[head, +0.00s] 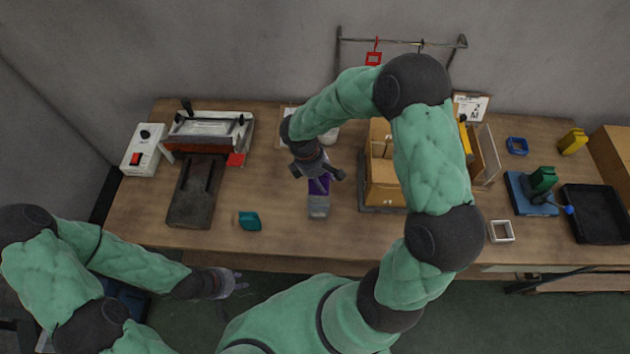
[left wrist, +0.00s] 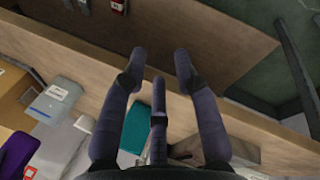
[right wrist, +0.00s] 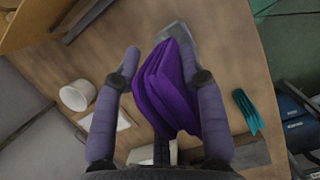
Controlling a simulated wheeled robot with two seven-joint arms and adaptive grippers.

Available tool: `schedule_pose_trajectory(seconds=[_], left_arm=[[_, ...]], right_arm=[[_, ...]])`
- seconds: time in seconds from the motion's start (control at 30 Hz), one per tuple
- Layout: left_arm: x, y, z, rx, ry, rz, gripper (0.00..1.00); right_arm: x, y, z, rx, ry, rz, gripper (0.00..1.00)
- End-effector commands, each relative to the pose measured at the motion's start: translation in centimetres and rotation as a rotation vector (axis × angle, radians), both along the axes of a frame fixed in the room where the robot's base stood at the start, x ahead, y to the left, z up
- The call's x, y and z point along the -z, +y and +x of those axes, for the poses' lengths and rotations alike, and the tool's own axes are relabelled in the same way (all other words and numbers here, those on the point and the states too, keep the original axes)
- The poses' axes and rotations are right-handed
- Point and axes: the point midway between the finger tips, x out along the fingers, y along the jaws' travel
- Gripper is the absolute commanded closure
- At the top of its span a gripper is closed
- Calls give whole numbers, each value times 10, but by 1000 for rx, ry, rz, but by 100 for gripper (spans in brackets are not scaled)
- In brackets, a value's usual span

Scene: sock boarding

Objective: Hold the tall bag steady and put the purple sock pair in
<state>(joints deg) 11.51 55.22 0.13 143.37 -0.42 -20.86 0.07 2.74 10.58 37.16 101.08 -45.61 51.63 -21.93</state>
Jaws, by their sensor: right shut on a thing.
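The purple sock pair (head: 318,187) is in my right gripper (head: 318,172), over the middle of the table. In the right wrist view the folded sock pair (right wrist: 168,88) sits between the fingers. A grey, bag-like thing (head: 318,207) is just in front of it, toward the table's front edge; it may be the tall bag. In the left wrist view this grey thing (left wrist: 52,103) bears a white label. I cannot tell whether the sock pair touches it. My left gripper (head: 238,283) is open and empty, in front of the table edge, with its fingers apart in its wrist view (left wrist: 160,68).
A teal piece (head: 249,221) lies left of the grey thing. A dark press (head: 195,190) and white switch box (head: 144,150) stand at left. Cardboard boxes (head: 384,184) stand to the right, partly behind my right arm. A white square frame (head: 501,231) and black tray (head: 597,213) are further right.

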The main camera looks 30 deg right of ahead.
Motion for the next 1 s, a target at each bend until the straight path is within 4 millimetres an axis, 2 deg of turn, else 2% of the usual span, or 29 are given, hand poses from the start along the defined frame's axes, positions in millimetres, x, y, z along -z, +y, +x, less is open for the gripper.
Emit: schedule_pose_trajectory(seconds=[0.17, 0.27, 0.5, 0.7, 1.0], left_arm=[[-6, -12, 21, 62, -77, -29, 70], [-14, -28, 39, 133, -152, -64, 70], [-43, -77, 80, 335, -349, -180, 70], [-72, -121, 100, 517, -490, -291, 70], [-96, -185, 155, 815, -796, -480, 70]], right_arm=[[0, 0, 0, 0, 0, 0, 92], [0, 0, 0, 0, 0, 0, 92], [0, 0, 0, 0, 0, 0, 92], [0, 0, 0, 0, 0, 0, 92], [0, 0, 0, 0, 0, 0, 92]])
